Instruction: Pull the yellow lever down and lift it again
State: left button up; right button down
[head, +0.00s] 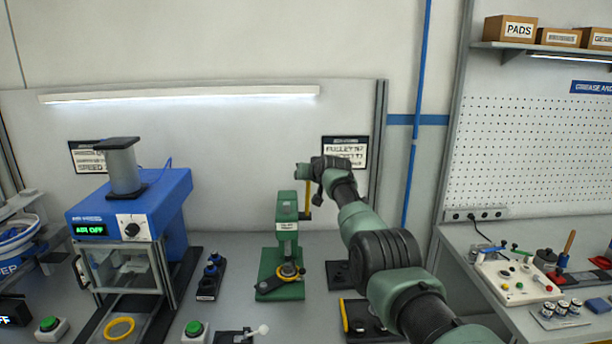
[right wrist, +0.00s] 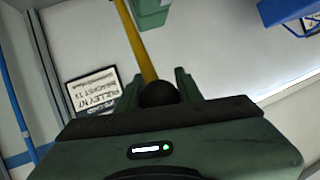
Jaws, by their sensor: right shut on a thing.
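The yellow lever (head: 308,197) stands roughly upright on the right side of the green hand press (head: 288,235). My right gripper (head: 305,172) is at the lever's top end. In the right wrist view the lever (right wrist: 137,42) runs from the green press (right wrist: 150,12) to a dark round knob (right wrist: 158,94). The knob sits between the two fingers of my right gripper (right wrist: 158,88), which is shut on it. The knob is hidden in the head view. My left gripper is not in view.
A blue machine (head: 160,205) reading "AIR OFF" stands left of the press. A black holder (head: 210,278) with small parts lies between them. Green buttons (head: 194,328) are at the front. A dark tray (head: 342,276) lies right of the press, partly behind my arm.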

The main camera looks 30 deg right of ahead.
jog(key=c, duration=0.9)
grip_release()
jog(key=shift+w+d+r, duration=0.1)
jog(key=shift+d+r, duration=0.05)
jog(key=shift+r, duration=0.3)
jog(key=shift+c, duration=0.2)
jog(key=shift+w+f, duration=0.15)
jog(key=shift+f, duration=0.2)
jog(key=shift+b+v, duration=0.75)
jog(key=shift+v, duration=0.4)
jog(key=shift+b+v, duration=1.2)
jog(key=shift+v, duration=1.55)
